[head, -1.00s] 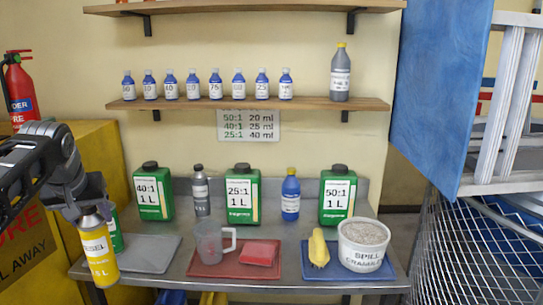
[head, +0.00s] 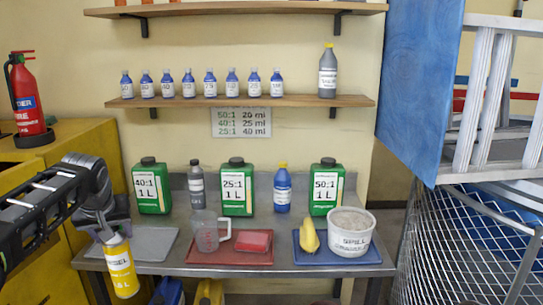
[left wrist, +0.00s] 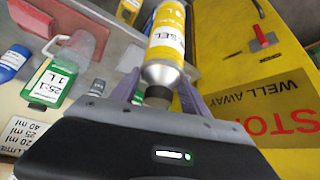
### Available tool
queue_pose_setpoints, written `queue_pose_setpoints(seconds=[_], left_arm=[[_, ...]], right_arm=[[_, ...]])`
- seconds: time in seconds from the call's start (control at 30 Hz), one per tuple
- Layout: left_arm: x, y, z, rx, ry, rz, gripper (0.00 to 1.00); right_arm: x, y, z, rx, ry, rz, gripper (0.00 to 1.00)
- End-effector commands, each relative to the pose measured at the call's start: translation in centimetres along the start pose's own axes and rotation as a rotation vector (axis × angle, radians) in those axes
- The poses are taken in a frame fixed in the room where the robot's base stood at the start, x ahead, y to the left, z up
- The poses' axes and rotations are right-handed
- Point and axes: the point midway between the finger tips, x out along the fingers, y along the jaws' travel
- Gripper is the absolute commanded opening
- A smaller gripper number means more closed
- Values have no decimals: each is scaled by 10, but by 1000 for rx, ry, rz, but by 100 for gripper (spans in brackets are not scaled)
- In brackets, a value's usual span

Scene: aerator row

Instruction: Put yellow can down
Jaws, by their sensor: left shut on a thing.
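The yellow can (head: 121,268) with a white label hangs upright under my left gripper (head: 112,236) in the head view, in front of the bench's left front edge. My left gripper is shut on the can near its top. In the left wrist view the yellow can (left wrist: 168,45) sits between the two fingers of my left gripper (left wrist: 158,88), its dark cap towards the camera. My right gripper is not in view.
The bench holds a grey mat (head: 148,246), partly bare, at left. A red tray (head: 200,257) carries a clear jug (head: 206,235) and a red block. A blue tray (head: 310,257) carries a yellow item and a white tub (head: 352,232). Green jugs stand behind.

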Motion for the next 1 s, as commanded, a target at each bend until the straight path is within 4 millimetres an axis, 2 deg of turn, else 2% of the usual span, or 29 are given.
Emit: queue_pose_setpoints(seconds=[0.17,0.27,0.4,0.5,0.6,0.67,0.77,1.0], left_arm=[[31,42,36,69,-4,42,0],[50,72,68,127,-6,79,0],[72,115,126,229,-5,145,0],[80,134,160,289,-2,185,0],[83,145,185,329,0,211,0],[83,151,193,343,2,221,0],[80,158,194,355,3,230,0],[80,158,194,355,1,229,0]], right_arm=[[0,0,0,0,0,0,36],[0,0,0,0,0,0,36],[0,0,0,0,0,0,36],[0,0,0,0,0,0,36],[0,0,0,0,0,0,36],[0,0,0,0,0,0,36],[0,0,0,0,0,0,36],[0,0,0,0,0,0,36]])
